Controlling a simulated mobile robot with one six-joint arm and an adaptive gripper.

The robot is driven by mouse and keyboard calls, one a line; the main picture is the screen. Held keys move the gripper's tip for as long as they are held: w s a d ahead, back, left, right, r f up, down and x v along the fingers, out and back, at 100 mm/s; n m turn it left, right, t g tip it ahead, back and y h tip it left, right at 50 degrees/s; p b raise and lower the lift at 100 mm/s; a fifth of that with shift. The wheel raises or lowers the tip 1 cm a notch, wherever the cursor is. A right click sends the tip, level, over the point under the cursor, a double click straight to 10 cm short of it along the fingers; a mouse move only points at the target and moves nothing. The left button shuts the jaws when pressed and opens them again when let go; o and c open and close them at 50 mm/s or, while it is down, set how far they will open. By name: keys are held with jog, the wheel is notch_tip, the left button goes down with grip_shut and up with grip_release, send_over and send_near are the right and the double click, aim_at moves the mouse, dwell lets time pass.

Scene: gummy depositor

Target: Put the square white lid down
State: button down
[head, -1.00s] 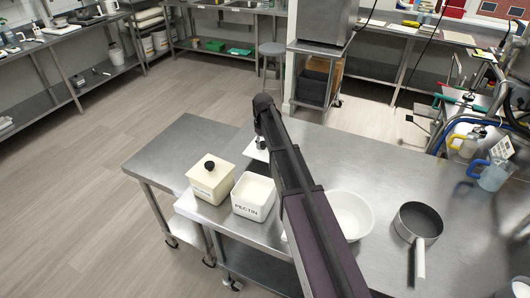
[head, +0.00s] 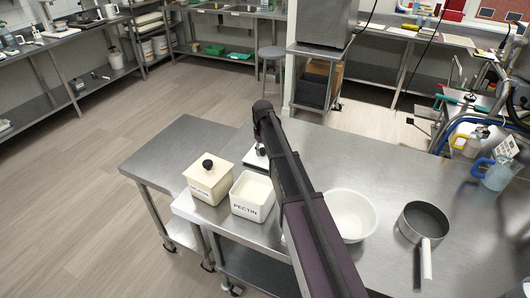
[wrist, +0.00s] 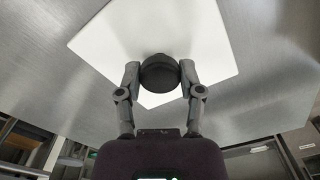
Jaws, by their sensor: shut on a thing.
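The square white lid (wrist: 188,28) fills the upper middle of the wrist view, over a steel table top. My gripper (wrist: 159,72) is shut on the lid's round black knob, with one finger on each side of it. In the head view the lid (head: 252,158) shows partly behind my arm, just beyond the open square PECTIN box (head: 252,197). My gripper (head: 261,150) is mostly hidden there by my arm. I cannot tell whether the lid touches the table.
A second white box (head: 208,180) with a black-knobbed lid stands left of the PECTIN box. A white bowl (head: 349,214) and a steel saucepan (head: 424,222) stand to the right. The steel table (head: 330,150) is clear behind the bowl.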

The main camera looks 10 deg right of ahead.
aim_at(263, 150)
jog(key=shift+f, duration=0.15)
jog(key=shift+c, duration=1.2)
grip_release()
jog(key=shift+r, duration=0.2)
notch_tip(263, 150, up, 12)
jog(key=p, duration=1.2)
jog(key=s+m, duration=0.4)
jog(key=s, duration=2.5)
jog(key=shift+d+m, duration=0.3)
jog(key=shift+d, duration=0.15)
